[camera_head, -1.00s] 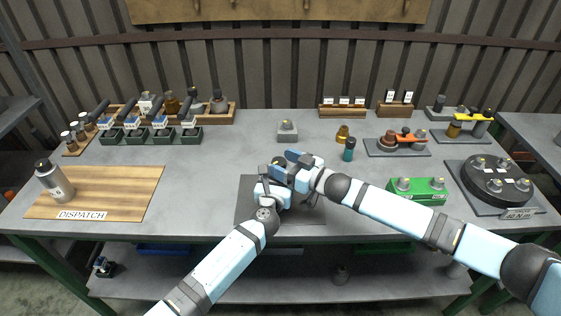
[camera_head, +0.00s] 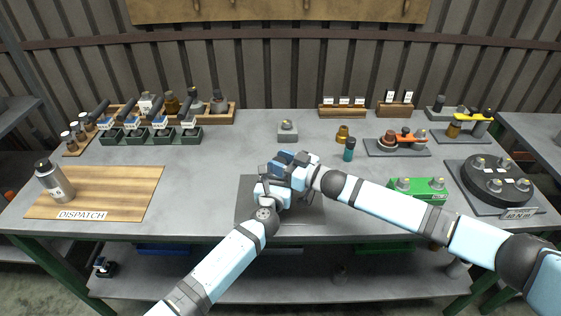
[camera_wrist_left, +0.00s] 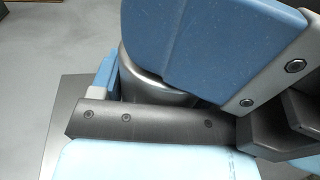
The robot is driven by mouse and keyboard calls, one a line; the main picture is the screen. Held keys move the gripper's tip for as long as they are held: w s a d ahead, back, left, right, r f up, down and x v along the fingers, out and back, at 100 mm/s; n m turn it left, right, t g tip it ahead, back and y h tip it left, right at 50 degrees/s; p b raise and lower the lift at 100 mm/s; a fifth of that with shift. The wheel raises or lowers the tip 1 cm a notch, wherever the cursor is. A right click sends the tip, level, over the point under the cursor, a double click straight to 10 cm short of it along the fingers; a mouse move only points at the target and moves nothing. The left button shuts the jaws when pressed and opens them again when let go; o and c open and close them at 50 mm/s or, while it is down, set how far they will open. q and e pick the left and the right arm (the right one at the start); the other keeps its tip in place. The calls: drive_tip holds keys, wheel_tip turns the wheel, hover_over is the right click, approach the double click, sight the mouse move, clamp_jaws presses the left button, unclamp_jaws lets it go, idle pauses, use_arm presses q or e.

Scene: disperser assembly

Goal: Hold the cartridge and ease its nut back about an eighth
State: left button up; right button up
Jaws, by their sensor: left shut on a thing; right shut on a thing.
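My left gripper (camera_head: 270,192) is low over the dark mat (camera_head: 247,212) at the front middle of the bench. It is shut on the cartridge, a grey metal cylinder (camera_wrist_left: 150,82) that shows in part in the left wrist view, between blue and dark gripper parts. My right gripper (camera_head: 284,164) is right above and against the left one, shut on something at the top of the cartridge. The nut is hidden behind the grippers in both views, so I cannot see its angle.
A small grey block fixture (camera_head: 288,131) stands behind the grippers. A brass part (camera_head: 342,134) and a teal-bodied bottle (camera_head: 349,150) stand to the right, near a green fixture (camera_head: 420,190). The wooden dispatch board (camera_head: 120,190) is at left. Bare bench lies between it and the mat.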

drive_tip(key=n+g+y, duration=0.1)
drive_tip(key=g, duration=0.1)
drive_tip(key=n+g+y, duration=0.1)
drive_tip(key=n+g, duration=0.1)
drive_tip(key=shift+w+r+g, duration=0.1)
drive_tip(key=shift+w+g, duration=0.05)
drive_tip(key=shift+g, duration=0.15)
drive_tip(key=shift+w+n+g+y, duration=0.1)
drive_tip(key=shift+n+g+y, duration=0.1)
drive_tip(key=shift+n+g, duration=1.25)
drive_tip(key=shift+n+g+y, duration=0.2)
drive_tip(key=shift+n+g, duration=0.75)
drive_tip(key=shift+g, duration=1.4)
drive_tip(key=o, duration=0.9)
drive_tip(key=shift+d, duration=0.1)
drive_tip(key=d, duration=0.4)
drive_tip(key=w+d, duration=0.1)
drive_tip(key=d, duration=0.6)
drive_tip(key=shift+w+d, duration=0.3)
drive_tip(key=shift+d, duration=0.1)
